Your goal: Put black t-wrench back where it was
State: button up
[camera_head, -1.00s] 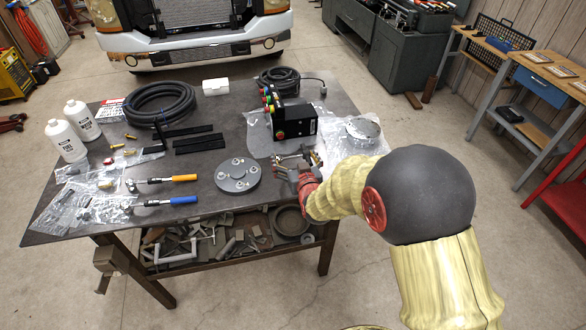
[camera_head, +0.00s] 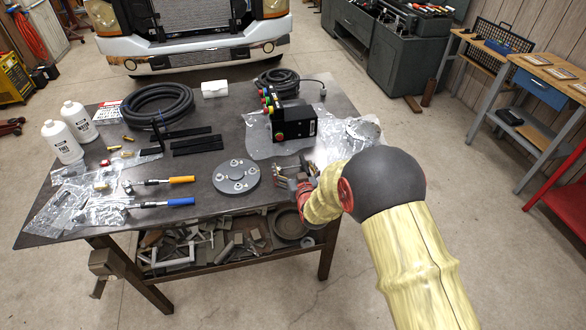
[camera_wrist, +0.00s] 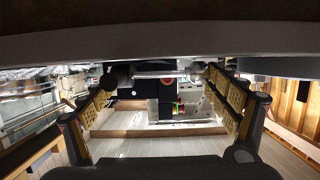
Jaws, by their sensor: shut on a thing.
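My gripper (camera_head: 292,174) is low over the near right part of the dark table, just right of the round grey flange. In the wrist view its two padded fingers (camera_wrist: 160,80) stand wide apart. A thin pale bar with dark ends (camera_wrist: 155,75) spans between them; this appears to be the black t-wrench, held crosswise. The wrench is too small and too covered by the gripper to make out in the head view. I cannot tell whether it touches the table.
The grey flange (camera_head: 236,176), black control box (camera_head: 294,124), plastic bag (camera_head: 258,146) and coiled hose (camera_head: 158,103) lie around. Orange-handled (camera_head: 181,180) and blue-handled (camera_head: 180,202) tools lie left. White bottles (camera_head: 63,142) stand at far left. A parts shelf (camera_head: 240,252) hangs below.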

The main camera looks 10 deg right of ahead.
jog(key=shift+f, duration=0.1)
jog(key=o, duration=1)
jog(key=shift+f, duration=0.1)
jog(key=o, duration=0.3)
